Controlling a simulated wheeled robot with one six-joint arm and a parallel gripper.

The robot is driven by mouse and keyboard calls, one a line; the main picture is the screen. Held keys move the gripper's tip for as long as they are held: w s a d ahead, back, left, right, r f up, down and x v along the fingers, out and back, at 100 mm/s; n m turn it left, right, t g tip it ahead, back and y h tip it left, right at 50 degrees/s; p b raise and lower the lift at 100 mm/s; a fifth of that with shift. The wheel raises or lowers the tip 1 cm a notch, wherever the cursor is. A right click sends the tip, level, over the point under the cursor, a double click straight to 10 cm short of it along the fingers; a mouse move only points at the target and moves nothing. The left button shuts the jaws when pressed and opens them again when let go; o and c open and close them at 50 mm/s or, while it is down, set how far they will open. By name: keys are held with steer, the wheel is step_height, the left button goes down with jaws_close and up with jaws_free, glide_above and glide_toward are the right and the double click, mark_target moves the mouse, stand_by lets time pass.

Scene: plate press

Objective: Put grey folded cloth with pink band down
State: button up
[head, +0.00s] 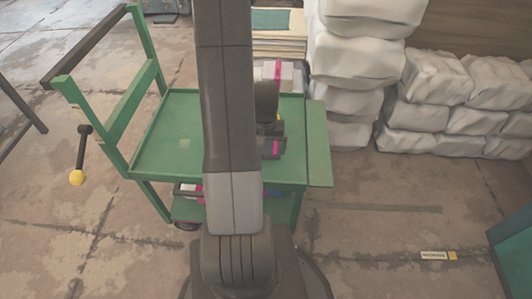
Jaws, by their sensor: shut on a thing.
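A dark grey folded cloth with a pink band (271,147) shows just right of my arm, over the right part of the green cart's top tray (180,125). My gripper (271,127) is at the cloth's far side and is shut on it. My arm hides the cloth's left part and most of the fingers. I cannot tell whether the cloth touches the tray. A lighter grey bundle with a pink band (287,74) shows at the tray's far edge.
The tray's left half is bare. A lower shelf (190,210) holds several things, partly hidden. White sacks (360,65) are stacked behind and to the right. A yellow-ended lever (78,176) hangs at left. A green edge (515,250) stands at lower right.

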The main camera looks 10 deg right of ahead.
mark_target(265, 147)
steer(key=shift+f, duration=1.3)
steer(key=shift+f+b, duration=0.2)
steer(key=shift+b, duration=0.2)
steer(key=o, duration=0.7)
steer(key=shift+c, duration=0.2)
step_height(265, 147, up, 12)
steer(key=p, duration=0.3)
steer(key=shift+r, duration=0.2)
steer(key=shift+f, duration=0.1)
